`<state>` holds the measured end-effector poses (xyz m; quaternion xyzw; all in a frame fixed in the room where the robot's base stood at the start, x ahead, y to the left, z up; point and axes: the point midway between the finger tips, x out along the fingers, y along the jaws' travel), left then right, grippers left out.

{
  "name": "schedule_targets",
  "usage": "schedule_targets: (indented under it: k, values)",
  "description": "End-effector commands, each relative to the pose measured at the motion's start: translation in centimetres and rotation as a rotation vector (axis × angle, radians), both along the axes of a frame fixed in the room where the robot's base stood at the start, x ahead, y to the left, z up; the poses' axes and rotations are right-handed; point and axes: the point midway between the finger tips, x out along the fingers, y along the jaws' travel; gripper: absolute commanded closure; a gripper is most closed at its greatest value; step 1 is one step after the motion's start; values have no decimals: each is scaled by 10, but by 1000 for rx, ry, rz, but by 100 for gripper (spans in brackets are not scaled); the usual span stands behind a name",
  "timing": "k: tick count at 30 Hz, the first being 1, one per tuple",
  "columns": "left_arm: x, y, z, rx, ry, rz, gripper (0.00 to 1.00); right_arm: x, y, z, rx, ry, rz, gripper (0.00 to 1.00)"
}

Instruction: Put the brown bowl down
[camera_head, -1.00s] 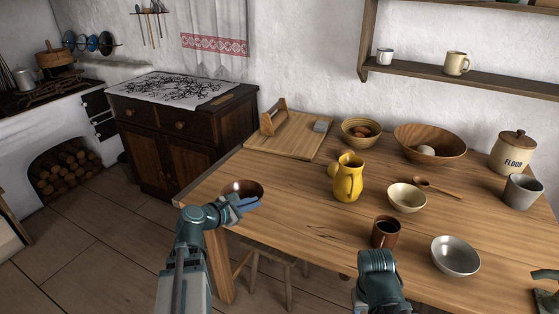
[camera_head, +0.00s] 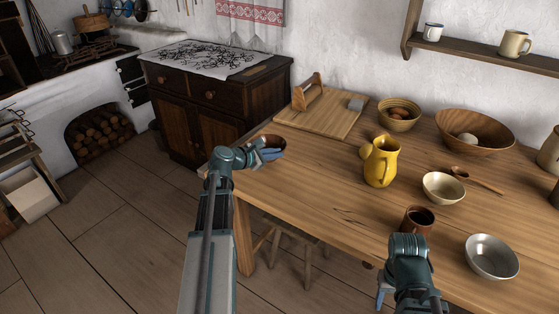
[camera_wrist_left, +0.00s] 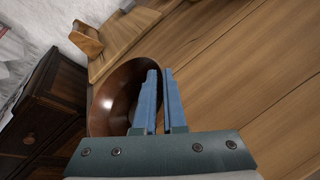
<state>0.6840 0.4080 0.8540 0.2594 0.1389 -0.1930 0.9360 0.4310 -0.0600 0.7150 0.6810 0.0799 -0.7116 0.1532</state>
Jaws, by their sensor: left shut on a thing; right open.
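The brown bowl (camera_head: 272,141) is at the left end of the wooden table (camera_head: 300,190), near its corner. It also shows in the left wrist view (camera_wrist_left: 112,88), with its shiny inside visible. My left gripper (camera_head: 268,154) is shut on the bowl's near rim, one blue finger inside and one outside; its fingers show in the left wrist view (camera_wrist_left: 160,85). I cannot tell whether the bowl touches the table or hangs just above it. My right gripper (camera_head: 384,294) is at the table's front edge, partly hidden by its own wrist, open with nothing seen in it.
Beyond the bowl lies a cutting board (camera_head: 325,115) with a wooden holder. A yellow jug (camera_head: 381,165), a cream bowl (camera_head: 444,188), a brown mug (camera_head: 418,219) and a metal bowl (camera_head: 491,257) stand further right. Bare table lies between brown bowl and jug. A stool (camera_head: 290,240) stands below.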

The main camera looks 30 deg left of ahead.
Motion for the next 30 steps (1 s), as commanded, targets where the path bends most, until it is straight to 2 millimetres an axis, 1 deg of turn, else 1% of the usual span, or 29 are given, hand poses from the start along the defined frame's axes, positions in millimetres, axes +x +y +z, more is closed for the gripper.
schedule_targets:
  k: [1, 5, 8, 15, 17, 25, 29, 30]
  values:
    - [3, 4, -1, 0, -1, 1, 100, 0, 0, -1, 0, 0, 0, 50]
    - [3, 3, -1, 0, -1, 1, 100, 0, 0, -1, 0, 0, 0, 50]
    - [2, 4, -6, 0, -1, 1, 100, 0, 0, -6, 0, 0, 0, 50]
    - [-2, 9, -33, 0, -1, 6, 100, 0, 0, -34, 0, 0, 0, 50]
    - [-3, 11, -37, 0, -1, 7, 100, 0, 0, -38, 0, 0, 0, 50]
    - [-3, 11, -35, 0, -1, 7, 100, 0, 0, -35, 0, 0, 0, 50]
    - [-3, 11, -39, 0, 0, 7, 100, 0, 0, -39, 0, 0, 0, 50]
    - [-4, 11, -38, 0, 0, 7, 87, 0, 0, -38, 0, 0, 0, 50]
